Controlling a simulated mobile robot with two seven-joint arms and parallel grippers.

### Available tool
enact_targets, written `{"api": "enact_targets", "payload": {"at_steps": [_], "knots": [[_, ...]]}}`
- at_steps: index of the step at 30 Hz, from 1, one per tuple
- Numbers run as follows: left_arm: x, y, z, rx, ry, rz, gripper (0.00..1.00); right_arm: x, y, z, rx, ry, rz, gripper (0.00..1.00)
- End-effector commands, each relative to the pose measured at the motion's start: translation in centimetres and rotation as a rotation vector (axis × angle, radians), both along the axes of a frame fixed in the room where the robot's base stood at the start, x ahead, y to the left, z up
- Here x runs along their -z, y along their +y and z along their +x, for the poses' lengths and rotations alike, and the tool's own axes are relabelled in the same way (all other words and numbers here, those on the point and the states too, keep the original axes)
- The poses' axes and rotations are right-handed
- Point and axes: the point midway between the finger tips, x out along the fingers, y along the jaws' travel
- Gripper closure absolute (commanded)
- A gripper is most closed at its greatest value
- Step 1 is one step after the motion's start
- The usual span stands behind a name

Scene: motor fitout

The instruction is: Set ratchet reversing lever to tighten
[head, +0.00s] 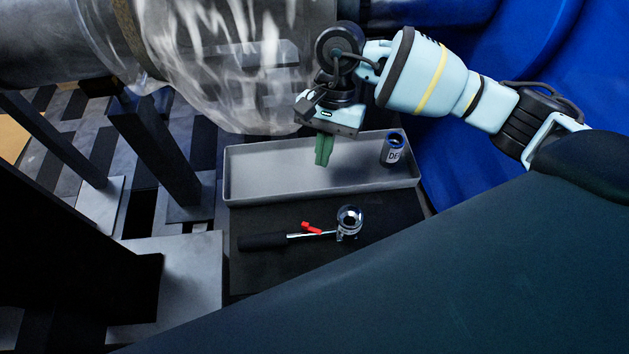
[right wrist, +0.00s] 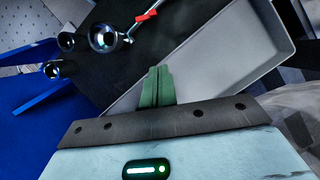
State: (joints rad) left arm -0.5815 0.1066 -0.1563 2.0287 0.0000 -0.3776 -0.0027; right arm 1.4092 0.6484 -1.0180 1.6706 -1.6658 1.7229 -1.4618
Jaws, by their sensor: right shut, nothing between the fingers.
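The ratchet (head: 295,238) lies on a dark mat, its black handle to the left and its round shiny head (head: 349,219) to the right. A red lever (head: 311,228) sits on its shaft close to the head. In the right wrist view the red lever (right wrist: 146,15) shows at the top, with the ratchet head (right wrist: 103,37) to its left. My right gripper (head: 323,158) is shut and empty, its green fingers pointing down over the grey tray, behind the ratchet and apart from it. The fingers also show in the right wrist view (right wrist: 157,80). My left gripper is out of view.
A grey tray (head: 250,191) stands behind the dark mat (head: 392,207). A dark socket marked "DF" (head: 394,149) stands at the tray's right end. A large pipe wrapped in clear plastic (head: 220,60) is above the tray. Dark posts (head: 150,140) stand at left.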

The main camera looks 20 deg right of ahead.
Motion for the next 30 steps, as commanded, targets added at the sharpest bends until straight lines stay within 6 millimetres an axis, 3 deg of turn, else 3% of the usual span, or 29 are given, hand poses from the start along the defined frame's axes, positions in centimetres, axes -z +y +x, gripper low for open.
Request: {"api": "enact_targets", "payload": {"at_steps": [17,24,30], "knots": [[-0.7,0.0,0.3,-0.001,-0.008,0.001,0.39,9.1,2.6,-2.8,-0.001,0.004,0.001,1.00],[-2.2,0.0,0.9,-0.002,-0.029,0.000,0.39,8.6,4.7,-4.9,-0.002,-0.001,0.002,1.00],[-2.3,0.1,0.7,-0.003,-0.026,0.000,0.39,8.7,5.2,-5.5,0.000,0.001,0.002,1.00]]}}
